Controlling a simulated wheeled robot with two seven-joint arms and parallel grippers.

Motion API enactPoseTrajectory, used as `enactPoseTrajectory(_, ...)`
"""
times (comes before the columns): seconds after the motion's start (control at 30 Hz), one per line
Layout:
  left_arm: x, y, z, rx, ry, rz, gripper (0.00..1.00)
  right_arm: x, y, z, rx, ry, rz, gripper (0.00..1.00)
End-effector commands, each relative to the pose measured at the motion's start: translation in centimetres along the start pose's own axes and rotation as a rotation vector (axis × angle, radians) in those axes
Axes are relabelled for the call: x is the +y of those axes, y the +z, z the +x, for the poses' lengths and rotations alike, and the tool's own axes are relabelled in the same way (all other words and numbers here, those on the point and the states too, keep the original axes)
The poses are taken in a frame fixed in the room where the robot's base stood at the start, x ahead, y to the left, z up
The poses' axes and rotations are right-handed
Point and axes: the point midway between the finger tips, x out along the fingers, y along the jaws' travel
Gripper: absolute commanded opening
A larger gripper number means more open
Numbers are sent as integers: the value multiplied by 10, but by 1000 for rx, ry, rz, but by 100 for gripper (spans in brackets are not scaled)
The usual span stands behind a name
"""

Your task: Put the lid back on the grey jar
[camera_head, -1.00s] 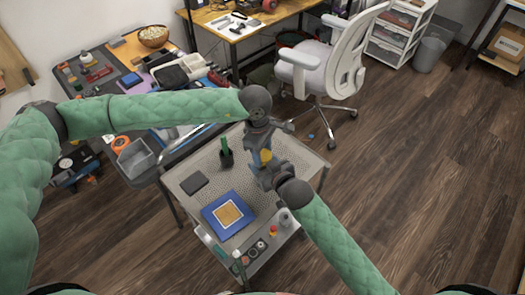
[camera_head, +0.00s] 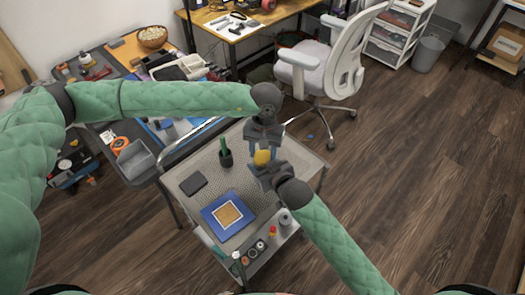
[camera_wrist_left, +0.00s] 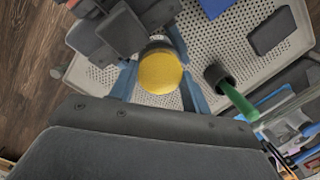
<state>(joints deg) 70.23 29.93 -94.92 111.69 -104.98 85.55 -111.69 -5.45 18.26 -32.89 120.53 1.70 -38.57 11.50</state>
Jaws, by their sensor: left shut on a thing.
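A round yellow lid (camera_head: 262,158) is between the blue fingers of my left gripper (camera_head: 262,150), which is shut on it. The lid also shows from above in the left wrist view (camera_wrist_left: 160,72), with a pale rim at its far edge. My right gripper (camera_head: 267,171) is close below and beside the lid, over the cart's right part. Its dark jaws also show in the left wrist view (camera_wrist_left: 128,35), close to the lid. The grey jar cannot be made out clearly; the lid and the grippers hide what is between them, including whether the right jaws hold something.
The perforated grey cart top (camera_head: 190,208) bears a black cup (camera_head: 226,160) with a green tool, a dark flat box (camera_head: 193,184) and a blue tray (camera_head: 228,212). A cluttered workbench is at left. A white chair (camera_head: 325,70) stands behind.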

Motion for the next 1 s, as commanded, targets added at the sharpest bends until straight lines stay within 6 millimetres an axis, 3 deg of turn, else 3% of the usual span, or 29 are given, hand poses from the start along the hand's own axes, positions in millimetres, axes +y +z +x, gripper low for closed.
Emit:
enactPoseTrajectory(0.33, 0, -1, -1, 1, -2, 17, 27, 0, 1, 0, -1, 0, 0, 0)
enactPoseTrajectory(0.37, -1, -1, -1, 1, -2, 17, 53, 0, 1, 0, -1, 0, 0, 0)
enactPoseTrajectory(0.43, 0, -1, -1, 1, -2, 16, 67, 0, 1, 0, -1, 0, 0, 0)
enactPoseTrajectory(0.47, 0, -1, 0, 1, -2, 16, 69, 0, 1, 0, -1, 0, 0, 0)
enactPoseTrajectory(0.77, 0, 0, -1, 1, -2, 16, 69, 0, 0, 0, -1, 0, 0, 0)
enactPoseTrajectory(1.0, 0, 2, -22, 3, -1, 17, 69, 0, 0, 0, -1, 0, 0, 0)
